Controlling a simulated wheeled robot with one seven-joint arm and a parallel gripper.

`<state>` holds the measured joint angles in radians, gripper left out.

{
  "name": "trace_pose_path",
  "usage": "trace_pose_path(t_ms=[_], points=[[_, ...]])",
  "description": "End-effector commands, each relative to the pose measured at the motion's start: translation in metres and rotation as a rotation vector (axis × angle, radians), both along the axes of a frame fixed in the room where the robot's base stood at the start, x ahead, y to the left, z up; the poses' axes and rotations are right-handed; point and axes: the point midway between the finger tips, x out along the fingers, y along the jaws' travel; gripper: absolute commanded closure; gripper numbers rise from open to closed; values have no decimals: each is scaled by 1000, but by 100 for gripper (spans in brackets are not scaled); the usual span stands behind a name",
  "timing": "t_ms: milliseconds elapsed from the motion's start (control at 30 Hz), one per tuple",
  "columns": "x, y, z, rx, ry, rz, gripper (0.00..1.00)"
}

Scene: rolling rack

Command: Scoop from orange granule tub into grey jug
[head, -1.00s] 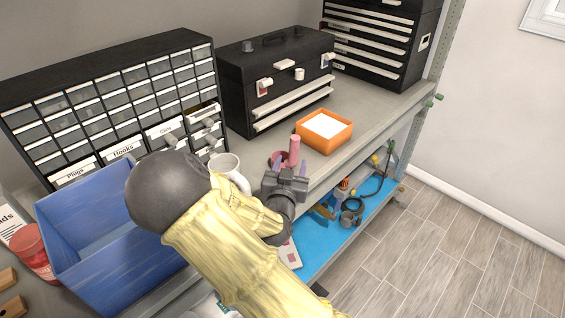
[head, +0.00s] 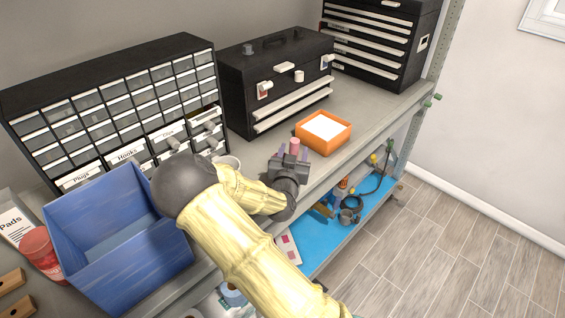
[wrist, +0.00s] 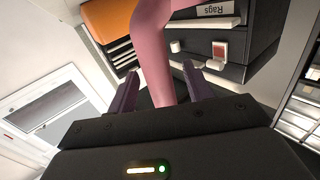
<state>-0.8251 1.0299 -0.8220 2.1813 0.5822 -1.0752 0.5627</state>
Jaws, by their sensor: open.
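The orange tub (head: 325,144) stands on the bench in front of the black toolbox, filled with white granules (head: 324,125). It also shows at the top left of the wrist view (wrist: 103,22). A pink scoop (head: 295,145) stands with its handle up, left of the tub; its lower part is hidden behind my gripper. My gripper (head: 291,153) is at the scoop. In the wrist view the pink handle (wrist: 152,55) passes between the two open fingers (wrist: 163,92), not clamped.
A drawer cabinet (head: 100,95), black toolbox (head: 275,80) and drawer chest (head: 378,45) line the back. The bench right of the tub is clear.

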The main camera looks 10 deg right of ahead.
Motion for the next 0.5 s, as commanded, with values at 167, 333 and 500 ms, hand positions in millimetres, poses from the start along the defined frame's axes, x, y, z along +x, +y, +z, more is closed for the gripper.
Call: trace_pose_path(t_ms=[167, 333, 500], points=[[21, -8, 1, -1, -1, 0, 49], [23, -9, -1, 0, 0, 0, 49], [23, -9, -1, 0, 0, 0, 49]])
